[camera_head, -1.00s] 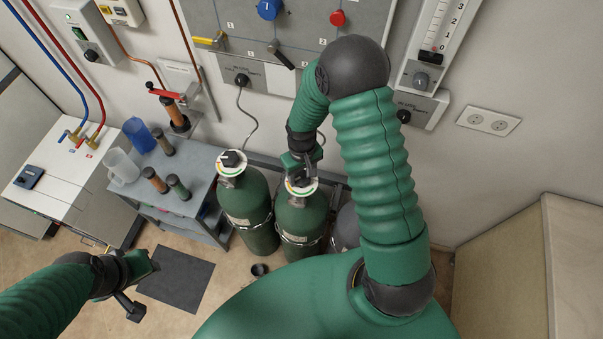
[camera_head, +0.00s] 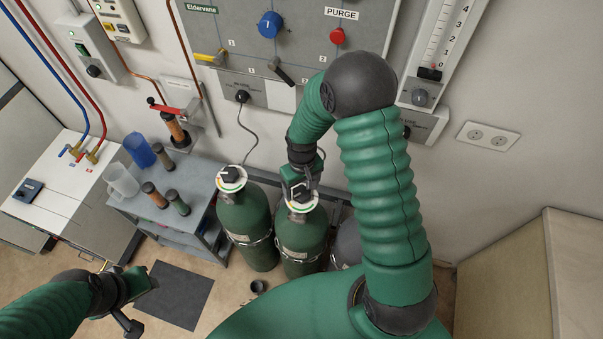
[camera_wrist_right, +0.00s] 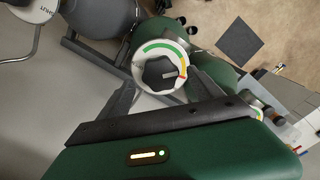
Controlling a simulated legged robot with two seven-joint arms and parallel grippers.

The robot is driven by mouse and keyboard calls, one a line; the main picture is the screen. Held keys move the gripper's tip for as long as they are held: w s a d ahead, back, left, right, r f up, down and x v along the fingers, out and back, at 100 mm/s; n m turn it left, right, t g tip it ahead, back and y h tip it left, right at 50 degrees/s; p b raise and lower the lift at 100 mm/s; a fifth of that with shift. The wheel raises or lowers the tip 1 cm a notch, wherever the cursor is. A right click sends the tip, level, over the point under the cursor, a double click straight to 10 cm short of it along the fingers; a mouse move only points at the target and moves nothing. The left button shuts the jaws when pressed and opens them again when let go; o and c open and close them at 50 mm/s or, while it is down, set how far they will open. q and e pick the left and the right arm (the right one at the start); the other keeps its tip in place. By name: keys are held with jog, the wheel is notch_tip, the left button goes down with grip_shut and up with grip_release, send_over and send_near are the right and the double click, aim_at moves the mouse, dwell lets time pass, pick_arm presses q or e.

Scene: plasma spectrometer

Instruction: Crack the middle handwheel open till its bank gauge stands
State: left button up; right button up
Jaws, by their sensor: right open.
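The middle gas cylinder (camera_head: 303,240) is green and stands between another green cylinder (camera_head: 246,228) and a grey one (camera_head: 347,252). On its top is a black handwheel (camera_wrist_right: 160,73) over a white disc with a green, yellow and red arc; its white pointer line lies near the yellow-red end in the right wrist view. My right gripper (camera_head: 299,187) is over this handwheel, open, with one finger either side of it; I cannot tell whether they touch it. A vertical scale gauge (camera_head: 436,50) is on the wall, its black marker near 0. My left gripper (camera_head: 134,304) is low left; its jaws are unclear.
A grey cart (camera_head: 185,222) with a jug and tubes stands left of the cylinders. A panel (camera_head: 300,50) with a blue knob, red button and levers is on the wall above. A dark mat (camera_head: 175,294) lies on the floor. A beige cabinet (camera_head: 505,285) is at right.

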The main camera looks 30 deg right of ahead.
notch_tip(320, 180, up, 15)
jog(key=b, duration=0.1)
jog(key=shift+b, duration=0.35)
jog(key=t+b, duration=0.1)
jog(key=b, duration=0.5)
send_near(302, 192)
jog(key=s+a, duration=0.4)
jog(key=a, duration=0.1)
jog(key=shift+n+t, duration=0.3)
jog(key=shift+t, duration=0.5)
jog(key=s, duration=0.1)
jog(key=s+a+f, duration=0.1)
jog(key=s+f+b, duration=0.1)
jog(key=shift+s+a+f, duration=0.15)
jog(key=shift+s+a, duration=0.2)
jog(key=shift+s, duration=0.1)
jog(key=shift+a, duration=0.15)
